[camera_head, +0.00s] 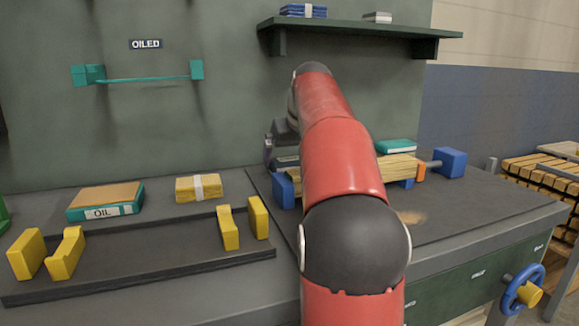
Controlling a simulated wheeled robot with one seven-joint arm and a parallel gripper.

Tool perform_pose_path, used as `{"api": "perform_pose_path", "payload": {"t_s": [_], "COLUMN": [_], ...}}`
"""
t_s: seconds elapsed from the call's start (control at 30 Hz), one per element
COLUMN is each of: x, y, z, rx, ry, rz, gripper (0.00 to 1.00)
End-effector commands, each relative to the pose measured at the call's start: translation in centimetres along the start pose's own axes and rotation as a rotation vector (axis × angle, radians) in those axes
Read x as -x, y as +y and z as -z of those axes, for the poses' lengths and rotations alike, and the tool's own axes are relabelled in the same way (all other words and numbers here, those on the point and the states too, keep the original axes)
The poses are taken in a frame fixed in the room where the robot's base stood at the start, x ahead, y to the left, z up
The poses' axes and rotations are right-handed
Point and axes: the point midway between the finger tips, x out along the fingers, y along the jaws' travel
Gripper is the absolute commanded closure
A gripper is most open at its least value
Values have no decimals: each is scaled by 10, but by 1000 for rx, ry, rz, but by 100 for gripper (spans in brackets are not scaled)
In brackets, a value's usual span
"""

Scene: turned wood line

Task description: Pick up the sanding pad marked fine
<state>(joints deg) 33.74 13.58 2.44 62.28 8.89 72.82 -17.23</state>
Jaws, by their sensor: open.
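No label reading "fine" is legible, so I cannot tell which thing is that sanding pad. A small teal block with a light edge (396,146) lies behind the clamped wood at the right. A dark grey block with a pale strip (287,161) shows partly at the left of my arm. My gripper (268,151) is over the bench near this dark block, mostly hidden behind my red arm. Its dark end looks open, and I see nothing held. Whether it touches the dark block is unclear.
Light wood (395,167) lies between blue clamp blocks. A teal OIL box (105,202) and a banded yellow stack (200,187) stand behind a dark tray (150,262) with yellow supports. A shelf (360,29) hangs above. The bench's right front is mostly clear.

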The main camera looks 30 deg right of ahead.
Motion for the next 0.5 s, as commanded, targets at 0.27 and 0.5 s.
{"api": "perform_pose_path", "payload": {"t_s": [0.27, 0.5], "x": [-22, -21], "y": [0, 0], "z": [0, 0], "rx": [0, -1], "ry": [0, 1], "rz": [1, 1], "gripper": [0, 12]}}
